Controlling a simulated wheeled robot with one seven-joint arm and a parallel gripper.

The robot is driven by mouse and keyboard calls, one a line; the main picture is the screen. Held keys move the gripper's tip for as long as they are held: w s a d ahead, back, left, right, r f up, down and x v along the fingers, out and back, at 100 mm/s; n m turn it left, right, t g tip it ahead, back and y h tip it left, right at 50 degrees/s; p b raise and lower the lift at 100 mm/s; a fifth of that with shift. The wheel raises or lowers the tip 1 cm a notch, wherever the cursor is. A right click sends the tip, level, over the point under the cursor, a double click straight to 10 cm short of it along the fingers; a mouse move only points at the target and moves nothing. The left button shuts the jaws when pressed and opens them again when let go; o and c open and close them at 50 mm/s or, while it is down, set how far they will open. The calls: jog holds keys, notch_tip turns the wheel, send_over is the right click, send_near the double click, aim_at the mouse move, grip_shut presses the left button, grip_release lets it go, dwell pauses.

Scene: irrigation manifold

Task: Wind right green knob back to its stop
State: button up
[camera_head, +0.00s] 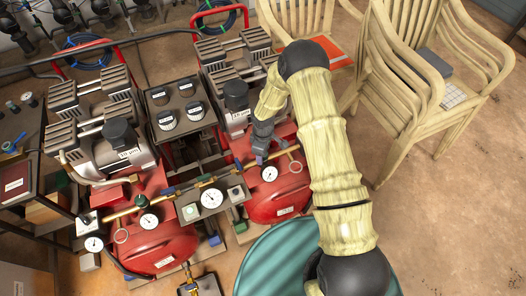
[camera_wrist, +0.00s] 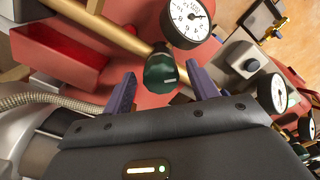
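The green knob (camera_wrist: 160,73) is a dark green cap with a pale mark on its lower face. It sits on the brass pipe below a white dial gauge (camera_wrist: 190,17) in the wrist view. My gripper (camera_wrist: 160,82) has its two purple fingers spread, one on each side of the knob, with a visible gap on both sides. In the head view my gripper (camera_head: 261,154) points down at the right red tank (camera_head: 281,195), close to the gauge there. The knob is hidden behind my gripper in the head view.
The brass pipe (camera_head: 130,210) crosses both tanks, with another green knob (camera_head: 142,201) at left and a grey box with a gauge (camera_head: 211,198) between. A braided hose (camera_wrist: 40,99) lies left in the wrist view.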

notch_tip(320, 180, up, 17)
jog(key=p, duration=0.1)
jog(key=shift+r, duration=0.2)
dwell(0.5)
dwell(0.3)
jog(key=s+d+r+m+t, duration=0.1)
jog(key=s+d+r+m, duration=0.65)
jog(key=s, duration=0.25)
jog(key=s+d+r+m+t, duration=0.2)
jog(key=s+d+r+m, duration=0.4)
jog(key=s+r, duration=0.25)
notch_tip(320, 180, up, 12)
jog(key=p, duration=1.3)
jog(key=shift+s, duration=0.2)
jog(key=shift+f, duration=0.1)
